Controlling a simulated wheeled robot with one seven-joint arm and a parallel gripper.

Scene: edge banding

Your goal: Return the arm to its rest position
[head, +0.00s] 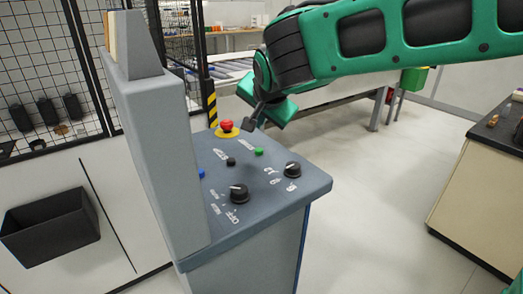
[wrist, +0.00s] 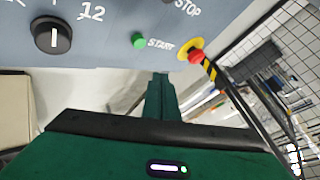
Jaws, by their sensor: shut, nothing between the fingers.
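My green and black arm (head: 400,38) reaches in from the upper right in the head view. My gripper (head: 252,122) hangs over the far edge of a grey control console (head: 265,185), just right of the red emergency stop (head: 226,125). In the wrist view my gripper's fingers (wrist: 160,77) are together and empty, pointing toward the panel. The green START button (wrist: 138,41) lies just beyond the fingertips there, with a visible gap. It also shows in the head view (head: 259,151).
The console has two black knobs (head: 239,193), a black button (head: 231,161) and a tall grey upright (head: 155,150) at its left. A mesh fence (head: 45,60) stands behind, with a black bin (head: 50,225). A bench (head: 480,190) is at right. Floor (head: 370,200) between is clear.

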